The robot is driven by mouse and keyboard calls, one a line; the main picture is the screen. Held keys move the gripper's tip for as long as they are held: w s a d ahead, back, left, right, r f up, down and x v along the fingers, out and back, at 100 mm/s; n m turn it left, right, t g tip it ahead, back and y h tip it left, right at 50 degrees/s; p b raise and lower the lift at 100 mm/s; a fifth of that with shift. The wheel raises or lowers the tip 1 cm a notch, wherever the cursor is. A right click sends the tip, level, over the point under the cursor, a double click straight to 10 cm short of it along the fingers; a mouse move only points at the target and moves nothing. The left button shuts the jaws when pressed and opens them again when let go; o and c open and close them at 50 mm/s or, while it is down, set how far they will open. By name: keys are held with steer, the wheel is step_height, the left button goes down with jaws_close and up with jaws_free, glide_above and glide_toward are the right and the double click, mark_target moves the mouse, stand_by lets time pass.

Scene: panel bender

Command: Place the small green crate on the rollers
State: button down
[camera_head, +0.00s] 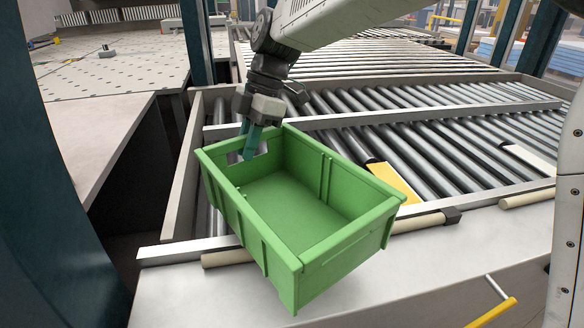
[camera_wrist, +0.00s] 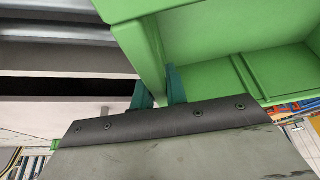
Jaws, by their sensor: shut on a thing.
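The small green crate (camera_head: 300,205) is empty and tilted, its near right corner hanging low over the front ledge. My gripper (camera_head: 250,150) is shut on the crate's far left wall, by the handle opening. In the wrist view the two teal fingers (camera_wrist: 159,88) sit on either side of the green crate's wall (camera_wrist: 143,50). The rollers (camera_head: 450,115) lie behind and to the right of the crate. The crate hides the near left part of them. Whether the crate touches the frame below it cannot be told.
A grey rail (camera_head: 420,113) crosses between the roller sections. A yellow plate (camera_head: 393,182) and a pale plate (camera_head: 528,160) lie at the near rollers. A dark gap (camera_head: 130,170) separates the perforated table (camera_head: 120,65) at left.

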mark_target(207, 153)
steer(key=s+a+f+n+g+h, duration=0.15)
steer(key=s+a+n+h, duration=0.35)
steer(key=s+a+n, duration=0.8)
steer(key=w+d+f, duration=0.2)
steer(key=w, duration=0.5)
steer(key=w+d+f, duration=0.2)
steer(key=w, duration=0.5)
steer(key=shift+d+f, duration=0.25)
steer(key=shift+f, duration=0.15)
steer(key=c, duration=1.4)
jaws_free()
steer(key=v, duration=1.2)
